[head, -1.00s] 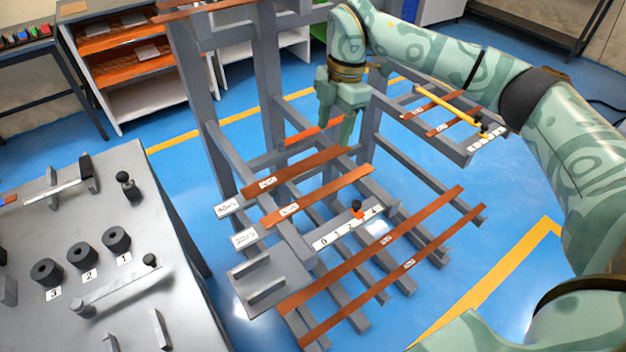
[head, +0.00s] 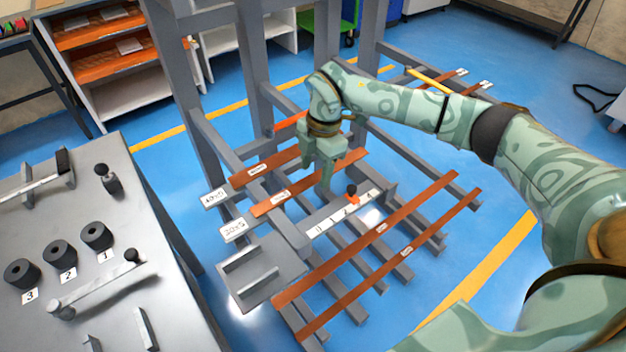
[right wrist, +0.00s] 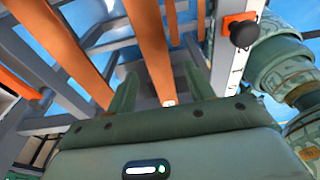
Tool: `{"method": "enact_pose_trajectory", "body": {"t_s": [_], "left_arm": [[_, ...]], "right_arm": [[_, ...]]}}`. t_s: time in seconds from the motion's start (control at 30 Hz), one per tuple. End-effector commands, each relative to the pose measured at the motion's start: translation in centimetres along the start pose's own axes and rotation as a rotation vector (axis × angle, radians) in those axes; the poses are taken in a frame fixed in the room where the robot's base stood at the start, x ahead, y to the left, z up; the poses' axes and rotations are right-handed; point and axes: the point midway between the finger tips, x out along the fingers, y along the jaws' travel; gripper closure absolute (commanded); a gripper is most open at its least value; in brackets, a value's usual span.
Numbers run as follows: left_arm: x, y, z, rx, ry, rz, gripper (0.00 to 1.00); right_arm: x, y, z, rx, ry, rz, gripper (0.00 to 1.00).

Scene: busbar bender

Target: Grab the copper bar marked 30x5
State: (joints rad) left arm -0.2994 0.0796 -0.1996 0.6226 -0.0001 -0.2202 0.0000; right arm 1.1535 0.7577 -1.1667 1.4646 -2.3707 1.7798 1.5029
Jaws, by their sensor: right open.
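The sign reading 30x5 (head: 235,229) stands at the left end of a short copper bar (head: 280,199) on the grey rack. This bar carries a small white label. My right gripper (head: 316,182) is open and points down at this bar, right of its label. In the right wrist view the copper bar (right wrist: 150,40) runs between the two spread fingers of my gripper (right wrist: 159,82). Whether the fingertips reach below the bar is hard to tell. Another copper bar (head: 258,169), by a sign that seems to read 40x5 (head: 214,196), lies behind it. My left gripper is not in view.
Two long copper bars (head: 412,219) lie on the rack's front right. A numbered scale strip (head: 335,216) with a black-knobbed stop (head: 352,194) is close to the right of the gripper. A grey bench (head: 130,200) with black cylinders stands at left.

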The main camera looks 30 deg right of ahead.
Motion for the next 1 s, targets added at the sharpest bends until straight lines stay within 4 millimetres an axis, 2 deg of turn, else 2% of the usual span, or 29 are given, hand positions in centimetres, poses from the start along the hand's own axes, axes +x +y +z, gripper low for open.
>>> {"method": "enact_pose_trajectory", "body": {"t_s": [0.03,0.23,0.4,0.43,0.77,0.87,1.0], "left_arm": [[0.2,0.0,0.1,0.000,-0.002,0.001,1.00],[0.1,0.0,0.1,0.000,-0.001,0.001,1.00],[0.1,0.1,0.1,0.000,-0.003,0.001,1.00],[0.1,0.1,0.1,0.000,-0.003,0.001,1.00],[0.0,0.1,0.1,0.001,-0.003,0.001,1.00],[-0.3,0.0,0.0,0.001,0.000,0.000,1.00],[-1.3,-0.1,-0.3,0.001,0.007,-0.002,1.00]], "right_arm": [[0.6,0.0,0.0,0.001,0.001,-0.002,0.47],[0.5,0.0,0.0,0.001,0.000,0.001,0.47],[0.5,0.0,0.0,0.001,-0.001,0.001,0.95],[0.5,0.0,0.0,0.001,0.000,0.001,1.00],[0.1,0.1,0.0,0.000,0.000,0.003,1.00],[-0.8,0.1,-0.2,0.000,0.000,0.005,1.00],[-3.1,0.1,-0.5,-0.001,-0.001,0.007,1.00]]}}
